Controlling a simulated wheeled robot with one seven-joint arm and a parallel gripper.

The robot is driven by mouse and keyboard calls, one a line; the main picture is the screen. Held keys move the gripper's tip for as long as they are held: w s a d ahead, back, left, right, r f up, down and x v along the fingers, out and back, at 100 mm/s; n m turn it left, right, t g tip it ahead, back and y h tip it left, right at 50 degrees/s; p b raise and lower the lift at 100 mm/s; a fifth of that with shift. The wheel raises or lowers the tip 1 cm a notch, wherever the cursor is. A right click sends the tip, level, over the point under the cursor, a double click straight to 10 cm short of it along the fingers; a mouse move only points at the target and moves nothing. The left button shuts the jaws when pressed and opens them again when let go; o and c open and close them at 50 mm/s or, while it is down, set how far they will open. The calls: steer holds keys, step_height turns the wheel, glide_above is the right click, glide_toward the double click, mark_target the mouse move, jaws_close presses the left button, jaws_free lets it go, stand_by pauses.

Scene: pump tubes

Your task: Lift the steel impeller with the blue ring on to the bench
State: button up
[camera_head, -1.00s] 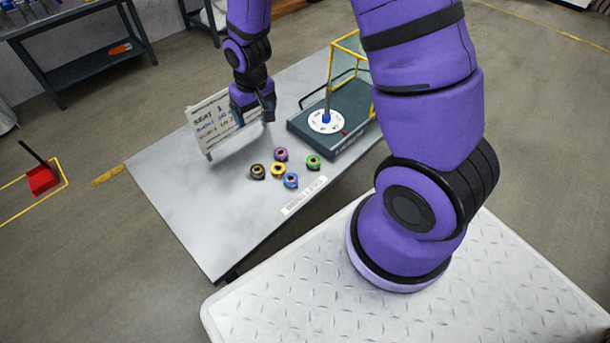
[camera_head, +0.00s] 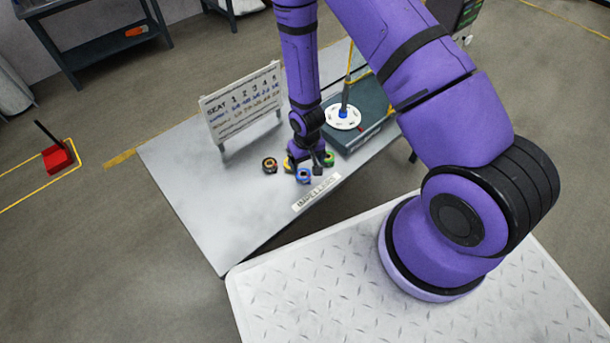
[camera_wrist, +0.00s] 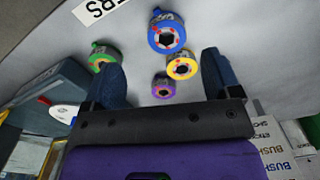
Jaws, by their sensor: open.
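The steel impeller with the blue ring (camera_head: 304,176) stands on the bench (camera_head: 190,190), at the front of a small cluster. In the wrist view the blue-ringed impeller (camera_wrist: 167,33) is at the top middle, beyond my fingertips. My gripper (camera_head: 307,163) is open and empty, low over the cluster. In the wrist view my gripper (camera_wrist: 160,78) has its fingers apart, with the yellow-ringed impeller (camera_wrist: 182,65) and purple-ringed impeller (camera_wrist: 163,87) showing between them. The green-ringed impeller (camera_wrist: 103,58) is beside the left finger. My gripper partly hides the cluster in the head view.
A dark-ringed impeller (camera_head: 269,165) stands left of the cluster. A seat chart board (camera_head: 240,103) stands behind. A dark base with a white disc (camera_head: 343,117) and upright rod is at the back right. The bench's front left is clear.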

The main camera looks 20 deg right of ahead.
mark_target(304, 175)
steer(key=shift+w+a+f, duration=0.1)
steer(key=shift+a+f, duration=0.1)
steer(key=shift+f, duration=1.7)
steer(key=shift+a+f, duration=0.2)
steer(key=shift+f, duration=1.65)
steer(key=shift+c, duration=0.4)
steer(key=c, duration=1)
